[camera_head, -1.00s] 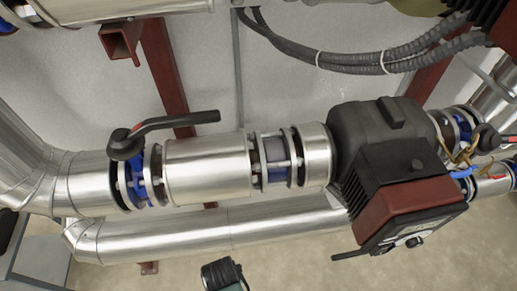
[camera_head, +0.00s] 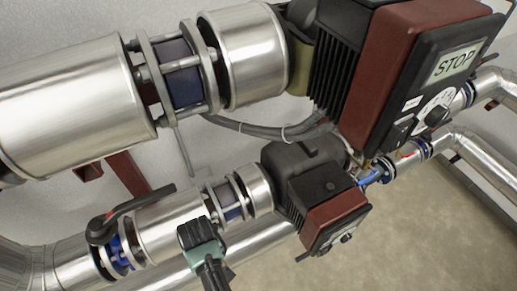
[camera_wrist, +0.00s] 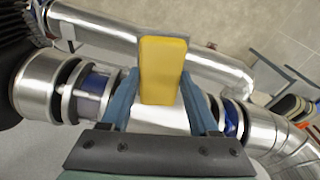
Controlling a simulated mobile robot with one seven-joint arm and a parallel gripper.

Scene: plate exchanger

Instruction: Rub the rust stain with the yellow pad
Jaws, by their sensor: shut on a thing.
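The yellow pad (camera_wrist: 163,70) shows in the wrist view between the two blue fingers of my gripper (camera_wrist: 160,92). My gripper is shut on the pad, whose broad yellow face is towards the wrist camera. Behind it is a silver-clad pipe. In the head view, my gripper (camera_head: 199,234) is at the lower middle, in front of the lower silver pipe. The pad cannot be made out there. I cannot make out a rust stain in either view. I cannot tell whether the pad touches the pipe.
A lower pump (camera_head: 320,198) with a dark red housing stands to the right of my gripper. A larger pump (camera_head: 400,75) with a STOP display is above. A black valve lever (camera_head: 130,212) sticks out at the left. Open floor (camera_head: 430,235) shows at lower right.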

